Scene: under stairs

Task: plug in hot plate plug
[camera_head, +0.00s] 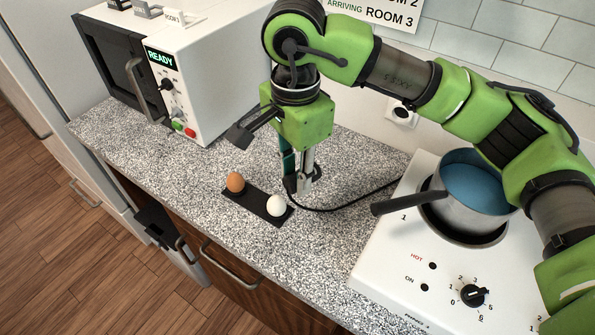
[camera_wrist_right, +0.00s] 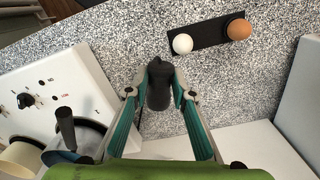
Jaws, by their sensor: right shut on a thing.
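My right gripper (camera_head: 300,184) is shut on the black hot plate plug (camera_wrist_right: 159,84), just above the counter beside the egg holder. The plug shows between the fingertips in the right wrist view; in the head view the fingers mostly hide it. Its black cord (camera_head: 345,204) runs right to the white hot plate (camera_head: 385,270). A round wall socket (camera_head: 402,113) is on the back wall, behind and right of the gripper, partly under my right arm. The plug is apart from it. My left gripper is not clearly seen.
A black holder (camera_head: 243,204) bears a brown egg (camera_head: 235,182) and a white egg (camera_head: 276,206) close to the gripper. A blue-filled pot (camera_head: 470,195) stands on the hot plate, its handle pointing left. A microwave (camera_head: 205,75) stands at the back left. Counter (camera_head: 185,170) between is clear.

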